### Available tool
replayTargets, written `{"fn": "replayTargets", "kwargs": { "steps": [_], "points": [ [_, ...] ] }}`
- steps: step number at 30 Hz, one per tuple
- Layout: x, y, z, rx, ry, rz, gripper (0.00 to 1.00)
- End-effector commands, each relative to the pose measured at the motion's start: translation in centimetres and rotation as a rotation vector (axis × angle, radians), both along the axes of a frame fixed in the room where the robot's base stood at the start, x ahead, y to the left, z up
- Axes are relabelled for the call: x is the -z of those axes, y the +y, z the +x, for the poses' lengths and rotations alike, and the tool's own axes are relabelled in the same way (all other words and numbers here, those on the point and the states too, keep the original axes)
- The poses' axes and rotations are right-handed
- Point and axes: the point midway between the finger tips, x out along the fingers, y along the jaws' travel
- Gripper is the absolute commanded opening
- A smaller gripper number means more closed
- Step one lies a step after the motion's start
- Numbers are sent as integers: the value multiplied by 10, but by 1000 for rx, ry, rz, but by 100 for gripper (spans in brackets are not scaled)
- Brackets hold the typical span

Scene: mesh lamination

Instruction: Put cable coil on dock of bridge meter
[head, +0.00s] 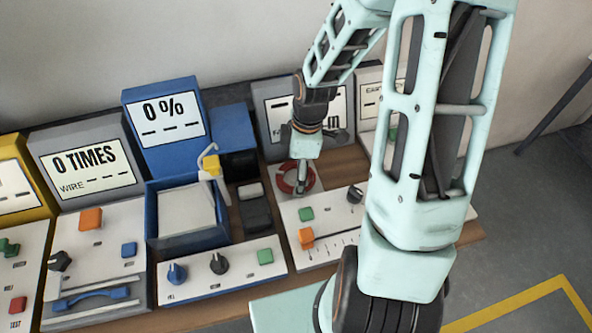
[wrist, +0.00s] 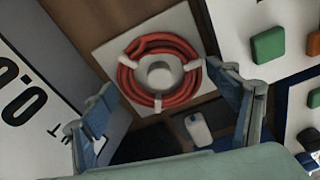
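The red cable coil (wrist: 128,82) lies flat on a pale square plate (wrist: 108,52), around a round white post, with white ties across its ring. In the head view the coil (head: 284,180) shows partly behind my gripper (head: 301,188), at the back of the right-hand panel, below a grey meter (head: 268,98) whose screen ends in "m". My arm hides much of that screen, so I cannot read its name. In the wrist view my gripper (wrist: 162,82) is open, with its fingers apart on either side of the coil and nothing held between them.
A blue "0 %" unit (head: 163,108) with an open blue box (head: 165,239) and a hook stands left of the coil. A grey "0 TIMES" unit (head: 85,163) is farther left. Panels with knobs and buttons line the table's front.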

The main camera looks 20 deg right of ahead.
Motion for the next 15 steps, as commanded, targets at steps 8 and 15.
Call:
{"fn": "replayTargets", "kwargs": {
  "steps": [8, 15],
  "points": [
    [-2, 0, 0, 0, 0, 0, 82],
    [-30, -4, 1, 4, -4, -2, 82]
  ]
}}
